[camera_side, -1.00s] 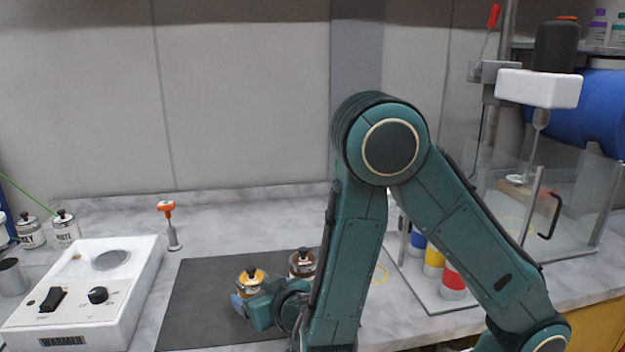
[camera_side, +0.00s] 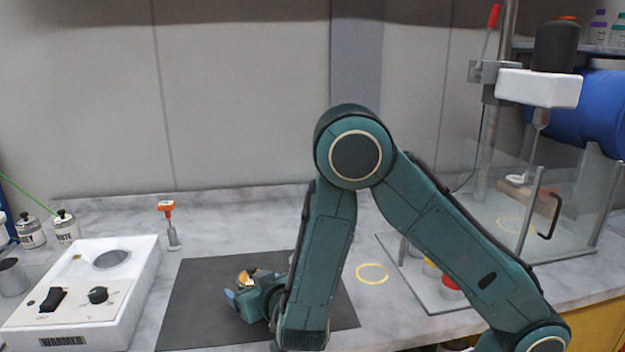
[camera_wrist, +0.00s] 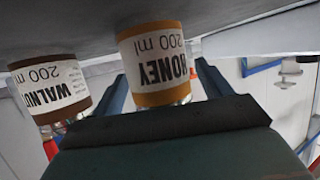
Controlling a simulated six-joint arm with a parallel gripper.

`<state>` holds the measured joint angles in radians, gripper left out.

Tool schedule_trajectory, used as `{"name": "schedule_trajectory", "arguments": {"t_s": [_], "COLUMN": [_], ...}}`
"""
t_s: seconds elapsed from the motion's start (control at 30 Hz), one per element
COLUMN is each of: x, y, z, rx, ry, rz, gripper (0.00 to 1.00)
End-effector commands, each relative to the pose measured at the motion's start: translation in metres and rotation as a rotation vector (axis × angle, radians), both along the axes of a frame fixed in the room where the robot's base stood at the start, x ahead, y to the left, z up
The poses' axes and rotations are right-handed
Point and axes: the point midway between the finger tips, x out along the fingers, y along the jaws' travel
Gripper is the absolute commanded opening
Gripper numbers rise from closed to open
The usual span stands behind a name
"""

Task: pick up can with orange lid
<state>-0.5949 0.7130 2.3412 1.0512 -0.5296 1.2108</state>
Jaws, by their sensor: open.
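The can with the orange lid (camera_side: 245,276) stands on the dark mat, mostly hidden behind my gripper (camera_side: 236,294) in the side view. In the wrist view the picture is upside down and the can (camera_wrist: 153,58) carries a label reading HONEY 200 ml. It sits between my two fingers (camera_wrist: 165,88), which are apart, with the palm close in front. I cannot tell whether a finger touches it. My gripper is open and low over the mat.
A brown-lidded WALNUT can (camera_wrist: 50,88) stands just outside the left finger in the wrist view; my arm hides it in the side view. A white device (camera_side: 85,290) is left of the dark mat (camera_side: 190,300). An orange-topped tool (camera_side: 168,225) stands behind the mat.

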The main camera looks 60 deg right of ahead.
Motion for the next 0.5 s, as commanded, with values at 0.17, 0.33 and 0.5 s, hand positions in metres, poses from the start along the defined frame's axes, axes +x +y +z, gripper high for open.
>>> {"name": "schedule_trajectory", "arguments": {"t_s": [0.17,0.33,0.5], "x": [-0.0001,-0.0001,0.0001], "y": [0.0001,0.0001,0.0001], "z": [0.0002,0.0002,0.0006], "rx": [0.000,0.000,0.000], "ry": [0.000,0.000,-0.001], "rz": [0.000,0.000,0.000], "gripper": [0.56,0.24,0.24]}}
